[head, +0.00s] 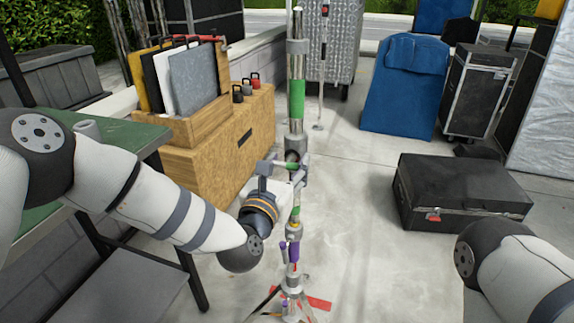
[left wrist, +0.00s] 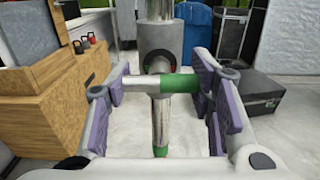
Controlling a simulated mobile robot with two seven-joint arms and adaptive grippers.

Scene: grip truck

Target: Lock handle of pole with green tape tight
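The upright metal pole (head: 297,47) has a band of green tape (head: 296,99) and stands in the middle of the head view. In the left wrist view its grey collar (left wrist: 147,40) carries a T-shaped handle (left wrist: 140,84) with green tape (left wrist: 179,83) on its right half. The handle's crossbar lies level. My left gripper (head: 279,165) is at this handle; in the left wrist view its purple-padded fingers (left wrist: 160,95) are spread wide, one pair at each end of the crossbar. Whether the pads touch the ends is unclear. My right gripper is out of view.
A purple-taped handle (head: 293,251) sits lower on the stand. A wooden cabinet (head: 215,150) stands left of the pole, with a green table (head: 130,137) nearer. A black case (head: 460,192) lies on the right. The floor between pole and case is clear.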

